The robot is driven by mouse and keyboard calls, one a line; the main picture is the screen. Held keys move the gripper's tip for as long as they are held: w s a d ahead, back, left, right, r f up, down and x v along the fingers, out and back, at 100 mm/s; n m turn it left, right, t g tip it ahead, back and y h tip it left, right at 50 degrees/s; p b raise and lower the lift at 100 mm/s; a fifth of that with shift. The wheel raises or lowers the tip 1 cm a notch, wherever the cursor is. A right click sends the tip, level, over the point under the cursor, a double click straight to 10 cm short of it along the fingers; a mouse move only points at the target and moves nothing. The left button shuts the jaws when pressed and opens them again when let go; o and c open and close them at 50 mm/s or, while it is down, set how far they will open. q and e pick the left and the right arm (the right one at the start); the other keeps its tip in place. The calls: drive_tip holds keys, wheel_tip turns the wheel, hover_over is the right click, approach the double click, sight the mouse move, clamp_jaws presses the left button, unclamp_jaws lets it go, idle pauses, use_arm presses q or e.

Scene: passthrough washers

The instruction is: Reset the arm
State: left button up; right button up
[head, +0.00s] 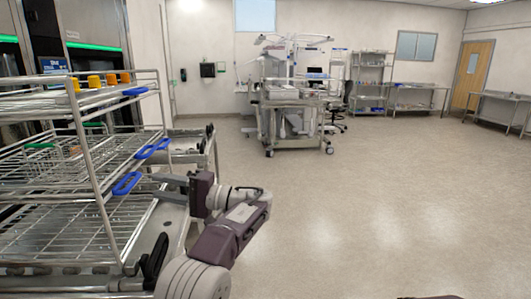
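My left arm (225,235) reaches up from the bottom of the head view, and its purple wrist turns toward the wire rack on the left. My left gripper (158,187) points left at the rack's side. Its two grey fingers look apart, with nothing seen between them. The fingertips are close to a blue handle (127,184) on the rack's lower tier; I cannot tell whether they touch it. My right gripper is not in view. A small dark shape at the bottom edge is too cut off to identify.
The metal rack (103,205) has several tiers and more blue handles (152,148). Orange-topped items (96,81) stand on its top tier. A steel cart (290,100) stands at the back, with shelves (370,80) and tables beyond. The floor (370,210) at centre and right is clear.

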use_arm(q)
drive_tip(key=s+a+f+m+g+h, duration=0.2)
drive_tip(key=s+a+f+h, duration=0.6)
drive_tip(key=s+f, duration=0.4)
drive_tip(key=s+d+f+n+h, duration=0.1)
drive_tip(key=s+d+f+h, duration=0.4)
drive_tip(key=f, duration=0.3)
drive_tip(key=s+d+f+n+h, duration=0.1)
drive_tip(key=s+d+f+h, duration=0.1)
drive_tip(key=s+d+f, duration=0.4)
drive_tip(key=s+d+f+n+h, duration=0.1)
drive_tip(key=s+d+f+h, duration=0.4)
drive_tip(key=f, duration=0.4)
wheel_tip(320, 180, up, 20)
drive_tip(key=w+p, duration=0.2)
drive_tip(key=p, duration=1.7)
drive_tip(key=shift+f+n+t+y+p, duration=0.15)
drive_tip(key=shift+n+t+y+p, duration=0.15)
